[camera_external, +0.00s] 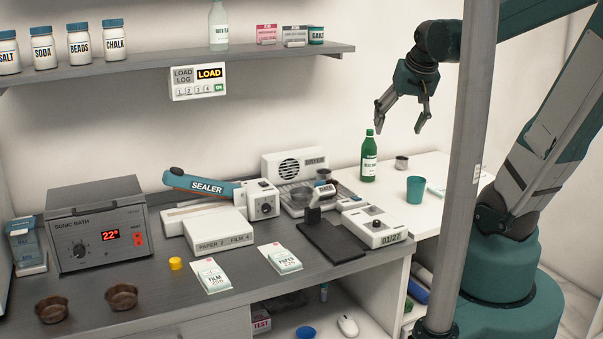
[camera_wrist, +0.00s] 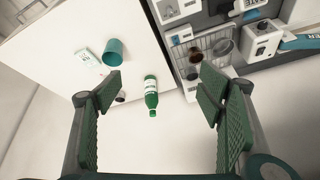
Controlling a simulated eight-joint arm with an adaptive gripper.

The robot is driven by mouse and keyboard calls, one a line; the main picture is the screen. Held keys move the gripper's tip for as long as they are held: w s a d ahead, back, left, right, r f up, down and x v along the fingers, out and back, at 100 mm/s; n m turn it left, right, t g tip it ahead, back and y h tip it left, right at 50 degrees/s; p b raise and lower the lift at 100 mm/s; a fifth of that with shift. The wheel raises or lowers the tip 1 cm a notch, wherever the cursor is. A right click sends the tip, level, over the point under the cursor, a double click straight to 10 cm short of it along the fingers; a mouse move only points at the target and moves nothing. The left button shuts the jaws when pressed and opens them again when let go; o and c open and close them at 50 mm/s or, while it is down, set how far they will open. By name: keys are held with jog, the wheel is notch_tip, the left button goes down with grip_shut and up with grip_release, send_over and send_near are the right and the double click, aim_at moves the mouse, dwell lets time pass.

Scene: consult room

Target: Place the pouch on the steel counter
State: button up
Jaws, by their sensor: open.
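A white pouch with green print lies on the white table (camera_external: 430,165), partly hidden behind a post in the external view; it shows more fully in the wrist view (camera_wrist: 88,62), beside a teal cup. The grey steel counter (camera_external: 150,288) stretches left of the white table. Two other packets, labelled FILM (camera_external: 211,276) and PAPER (camera_external: 279,259), lie flat near its front edge. My gripper (camera_external: 398,131) is open and empty, in the air above the back of the white table. In the wrist view its fingers (camera_wrist: 162,95) are wide apart.
A green bottle (camera_external: 369,157), a teal cup (camera_external: 415,190) and a small metal cup (camera_external: 401,163) stand on the white table. The counter holds a sonic bath (camera_external: 100,225), a sealer (camera_external: 205,186), a dark mat (camera_external: 331,241) and two brown bowls. A wall shelf (camera_external: 250,52) hangs above.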

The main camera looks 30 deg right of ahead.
jog(key=s+a+n+t, duration=0.1)
jog(key=s+a+n, duration=0.3)
jog(key=s+a, duration=0.2)
jog(key=shift+s+a+t+y, duration=0.2)
jog(key=shift+a+t+y, duration=0.2)
jog(key=shift+a, duration=0.05)
jog(key=shift+o, duration=0.4)
